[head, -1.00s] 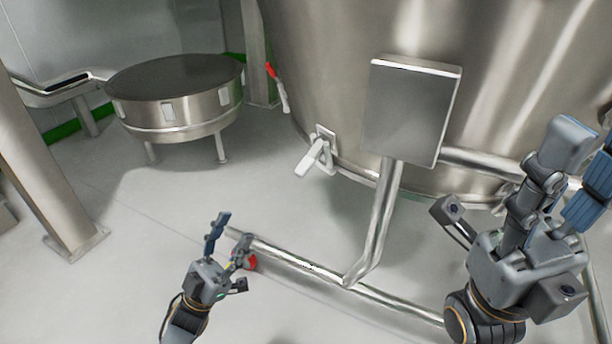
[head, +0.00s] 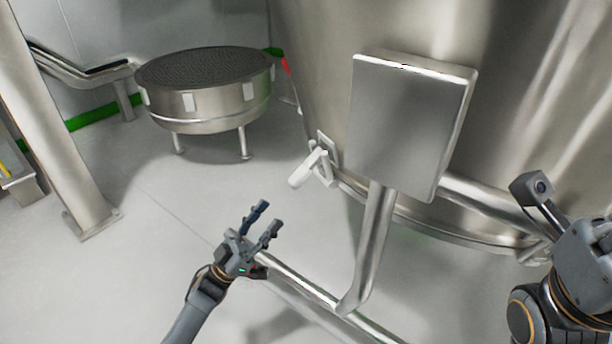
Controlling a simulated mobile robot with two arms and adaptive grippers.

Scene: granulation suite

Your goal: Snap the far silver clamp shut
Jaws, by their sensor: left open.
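A silver clamp (head: 312,165) sits low on the left side of the large steel vessel (head: 325,80). Its pale lever sticks out from the vessel, down and to the left, so the clamp looks open. My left gripper (head: 264,220) is open and empty, below and left of the clamp and apart from it, its fingers pointing up and right. My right gripper (head: 585,262) is only partly in view at the right edge. Its fingers are out of frame.
A flat steel box (head: 410,125) on a pipe post stands in front of the vessel, right of the clamp. A floor pipe (head: 305,285) runs beside my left gripper. A round sieve on legs (head: 205,105) stands at the back left. The floor between is clear.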

